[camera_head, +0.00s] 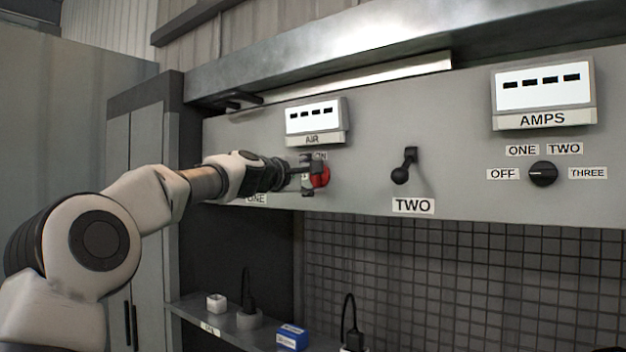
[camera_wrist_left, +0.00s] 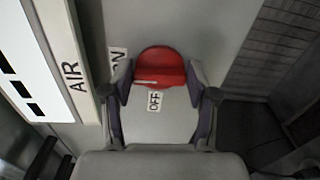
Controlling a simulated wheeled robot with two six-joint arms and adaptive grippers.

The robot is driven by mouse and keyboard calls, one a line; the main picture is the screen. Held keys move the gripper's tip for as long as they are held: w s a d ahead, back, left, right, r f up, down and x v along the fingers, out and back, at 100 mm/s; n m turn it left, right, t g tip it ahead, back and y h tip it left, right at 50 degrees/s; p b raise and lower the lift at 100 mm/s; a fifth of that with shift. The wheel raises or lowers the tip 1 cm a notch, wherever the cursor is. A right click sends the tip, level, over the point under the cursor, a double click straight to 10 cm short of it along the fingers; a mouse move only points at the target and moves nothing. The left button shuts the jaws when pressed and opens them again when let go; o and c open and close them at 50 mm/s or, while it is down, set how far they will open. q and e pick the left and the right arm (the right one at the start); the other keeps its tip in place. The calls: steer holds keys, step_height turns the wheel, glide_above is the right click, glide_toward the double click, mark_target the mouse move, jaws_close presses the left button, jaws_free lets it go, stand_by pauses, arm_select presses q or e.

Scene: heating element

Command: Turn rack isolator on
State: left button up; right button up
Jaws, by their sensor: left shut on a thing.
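The red rotary isolator knob (camera_head: 321,176) is on the grey panel below the AIR meter. In the left wrist view the red knob (camera_wrist_left: 160,67) sits between my two fingertips, with an OFF label (camera_wrist_left: 155,101) in front of it and a partly hidden ON label (camera_wrist_left: 118,60) to its left. My left gripper (camera_head: 312,176) reaches the panel from the left and is shut on the knob. It also shows in the left wrist view (camera_wrist_left: 160,82), one finger on each side of the knob. My right gripper is not in view.
An AIR meter (camera_head: 313,121) is just above the knob. A black lever (camera_head: 402,170) above the TWO label, an AMPS meter (camera_head: 543,92) and a black selector (camera_head: 542,174) are farther right. A shelf below holds a blue box (camera_head: 292,338) and black cables.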

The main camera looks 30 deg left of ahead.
arm_select(q)
steer(key=shift+a+r+m, duration=0.15)
steer(key=shift+r+m, duration=0.1)
steer(key=shift+m, duration=0.25)
steer(key=o, duration=1.1)
steer(key=shift+w, duration=0.15)
steer(key=shift+o, duration=0.2)
steer(key=shift+w+a+f, duration=0.1)
steer(key=shift+f, duration=0.2)
steer(key=shift+r, duration=0.1)
